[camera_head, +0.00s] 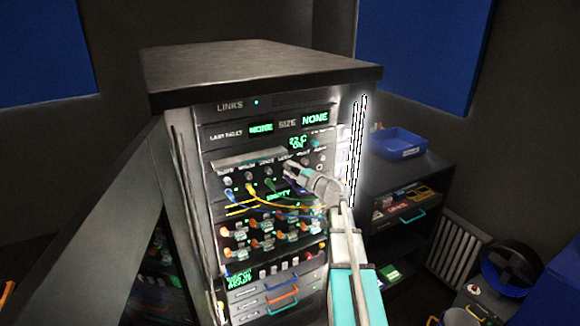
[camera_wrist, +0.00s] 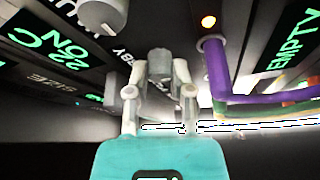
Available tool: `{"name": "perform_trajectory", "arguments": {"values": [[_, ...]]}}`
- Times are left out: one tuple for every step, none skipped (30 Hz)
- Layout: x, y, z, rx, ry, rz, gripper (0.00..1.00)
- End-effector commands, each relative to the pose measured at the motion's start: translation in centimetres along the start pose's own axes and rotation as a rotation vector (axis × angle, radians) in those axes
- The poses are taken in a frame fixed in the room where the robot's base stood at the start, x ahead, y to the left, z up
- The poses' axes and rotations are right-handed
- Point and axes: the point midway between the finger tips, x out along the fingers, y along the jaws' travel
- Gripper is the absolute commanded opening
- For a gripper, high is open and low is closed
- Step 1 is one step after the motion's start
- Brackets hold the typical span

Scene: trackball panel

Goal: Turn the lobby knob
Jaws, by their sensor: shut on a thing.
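My gripper (camera_head: 292,171) reaches in from the lower right to the row of small knobs on the rack panel (camera_head: 215,155). In the wrist view its fingers (camera_wrist: 160,78) are shut around a grey knob, the lobby knob (camera_wrist: 159,60). A partly covered label ending in "BBY" (camera_wrist: 126,65) stands beside it. In the head view my gripper hides most of this knob. A small display (camera_head: 299,142) above the row reads "22 C ON", and it also shows in the wrist view (camera_wrist: 45,42).
Another knob (camera_wrist: 103,14) and a grey one left of my fingers lie close by. A purple cable (camera_wrist: 216,70) runs just right of my gripper. Yellow (camera_head: 270,197) and blue cables hang below the knobs. A blue bin (camera_head: 398,143) sits on a shelf unit at the right.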

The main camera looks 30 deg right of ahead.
Motion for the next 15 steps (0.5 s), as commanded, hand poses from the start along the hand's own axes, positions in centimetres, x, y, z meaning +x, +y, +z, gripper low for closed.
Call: {"name": "perform_trajectory", "arguments": {"values": [[0.13, 0.30, 0.04, -0.018, 0.000, -0.005, 0.00], [0.12, 0.29, 0.04, -0.029, 0.000, -0.009, 0.00], [0.11, 0.27, 0.04, -0.042, 0.000, -0.015, 0.00], [0.11, 0.25, 0.05, -0.051, 0.000, -0.018, 0.00], [0.10, 0.23, 0.05, -0.058, 0.000, -0.021, 0.00], [0.10, 0.20, 0.06, -0.066, 0.000, -0.025, 0.00], [0.09, 0.19, 0.06, -0.070, 0.000, -0.027, 0.00], [0.08, 0.17, 0.07, -0.074, 0.000, -0.028, 0.00], [0.07, 0.16, 0.07, -0.078, -0.001, -0.030, 0.00], [0.07, 0.15, 0.07, -0.080, -0.001, -0.030, 0.00], [0.07, 0.14, 0.07, -0.081, -0.001, -0.031, 0.00], [0.07, 0.12, 0.08, -0.083, -0.001, -0.031, 0.00], [0.06, 0.12, 0.08, -0.083, -0.001, -0.032, 0.00], [0.06, 0.11, 0.09, -0.083, -0.001, -0.032, 0.00], [0.05, 0.10, 0.09, -0.083, -0.001, -0.032, 0.00]]}}
